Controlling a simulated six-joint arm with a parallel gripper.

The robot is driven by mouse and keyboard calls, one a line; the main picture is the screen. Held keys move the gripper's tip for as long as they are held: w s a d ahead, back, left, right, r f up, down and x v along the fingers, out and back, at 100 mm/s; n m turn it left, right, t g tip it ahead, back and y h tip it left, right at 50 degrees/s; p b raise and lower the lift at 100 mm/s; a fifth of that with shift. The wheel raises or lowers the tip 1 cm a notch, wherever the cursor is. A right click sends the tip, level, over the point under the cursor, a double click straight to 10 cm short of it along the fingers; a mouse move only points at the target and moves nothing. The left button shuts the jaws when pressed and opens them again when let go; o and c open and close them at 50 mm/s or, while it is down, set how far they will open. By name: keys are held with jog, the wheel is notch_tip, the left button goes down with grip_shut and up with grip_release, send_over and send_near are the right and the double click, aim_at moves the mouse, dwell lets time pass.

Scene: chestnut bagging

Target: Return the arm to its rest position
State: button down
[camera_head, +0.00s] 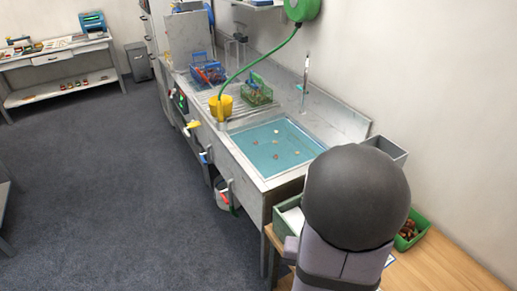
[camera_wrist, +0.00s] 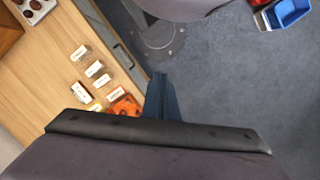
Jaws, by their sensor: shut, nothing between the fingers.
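My gripper (camera_wrist: 161,92) shows in the wrist view as narrow dark blue-grey fingers, shut with nothing between them. They point up the picture from behind a broad dark bar that hides the lower part of the view. The gripper hangs over the right edge of a wooden worktop (camera_wrist: 40,75), with the floor beyond. In the camera_head view only a large rounded grey part of my arm shows at the lower right; the gripper is not visible there.
Several small labelled packs (camera_wrist: 97,69) and an orange item (camera_wrist: 124,106) lie near the worktop edge. A blue bin (camera_wrist: 288,12) stands at the upper right. A water-filled sink (camera_head: 270,148) and a green crate (camera_head: 415,230) flank my arm. Open carpet (camera_head: 100,170) lies left.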

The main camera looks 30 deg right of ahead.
jog(key=w+a+r+n, duration=0.1)
jog(key=w+a+n, duration=0.3)
jog(key=a, duration=0.2)
jog(key=w+a+r+n+t+h, duration=0.1)
jog(key=w+a+r+n, duration=0.1)
jog(key=w+a+n, duration=0.2)
jog(key=a, duration=0.3)
jog(key=shift+a+r+n+t+b, duration=0.2)
jog(key=shift+a+n+t+b, duration=0.05)
jog(key=shift+n+t+b, duration=0.05)
